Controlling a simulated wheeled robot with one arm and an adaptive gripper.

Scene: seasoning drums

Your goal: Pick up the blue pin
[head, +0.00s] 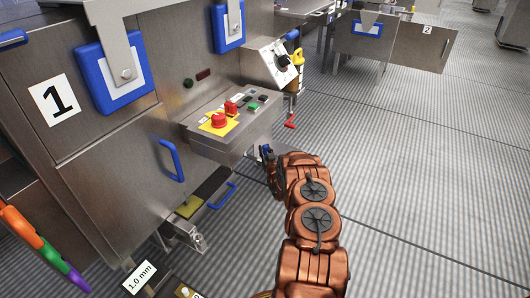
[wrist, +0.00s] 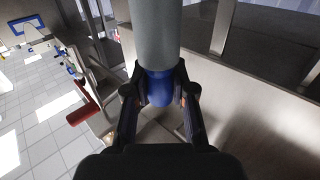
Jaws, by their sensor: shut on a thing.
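The blue pin (wrist: 158,90) is between the two dark fingers of my gripper (wrist: 160,95) in the wrist view. The fingers are shut on it from both sides. A thick grey cylinder (wrist: 156,35) adjoins the blue part and runs up out of the picture; I cannot tell whether it is part of the pin. In the head view my gripper (head: 267,155) is small and dark at the end of my copper arm, close to the machine's side below the control panel. A little blue shows there, but the pin is not clear.
The steel machine marked 1 (head: 90,150) fills the left. Its control panel (head: 225,122) has a red button. A red handle (head: 290,121) sticks out beyond my gripper; a red handle also shows in the wrist view (wrist: 84,106). Grey ribbed floor (head: 430,160) is free to the right.

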